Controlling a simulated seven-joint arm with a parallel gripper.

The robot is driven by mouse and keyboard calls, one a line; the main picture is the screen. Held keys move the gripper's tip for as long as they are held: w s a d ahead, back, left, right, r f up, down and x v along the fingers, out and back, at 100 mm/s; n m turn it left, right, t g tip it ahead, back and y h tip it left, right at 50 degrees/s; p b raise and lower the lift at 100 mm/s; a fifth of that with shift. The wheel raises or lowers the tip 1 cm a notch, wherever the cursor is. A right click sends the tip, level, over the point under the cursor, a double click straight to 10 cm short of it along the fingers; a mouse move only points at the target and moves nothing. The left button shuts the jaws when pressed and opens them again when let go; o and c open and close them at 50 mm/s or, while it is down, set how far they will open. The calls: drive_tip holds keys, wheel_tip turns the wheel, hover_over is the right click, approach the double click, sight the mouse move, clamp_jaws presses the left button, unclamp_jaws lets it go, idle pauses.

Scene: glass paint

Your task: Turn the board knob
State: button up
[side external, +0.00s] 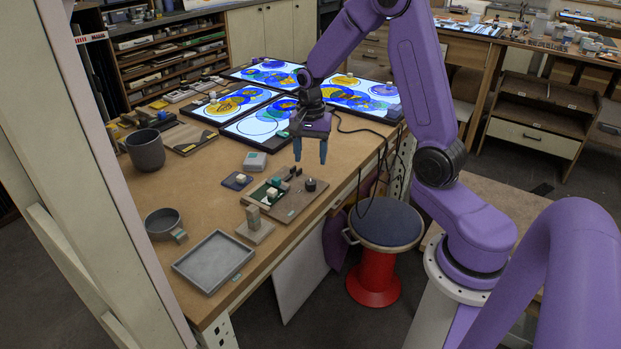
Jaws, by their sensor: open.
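A small board (295,202) lies near the right edge of the wooden bench. A dark round knob (310,185) stands on its right part. Green and white pieces (272,191) sit on its left part, and a dark lever-like part shows at its back. My gripper (310,158) hangs above the back of the board, fingers pointing down. Its two blue fingers are apart with nothing between them. The knob is below the fingertips and apart from them. The knob's markings are too small to read.
Lit panels with coloured circles (262,125) cover the back of the bench. A dark cup (145,150), a round bowl (163,223), a grey tray (213,262) and a small block on a base (256,232) stand around. A red stool (374,285) is beside the bench.

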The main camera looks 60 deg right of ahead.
sight(311, 182)
wheel_tip(311, 182, down, 8)
idle(0.4)
drive_tip(key=c, duration=1.1)
drive_tip(key=shift+o, duration=0.2)
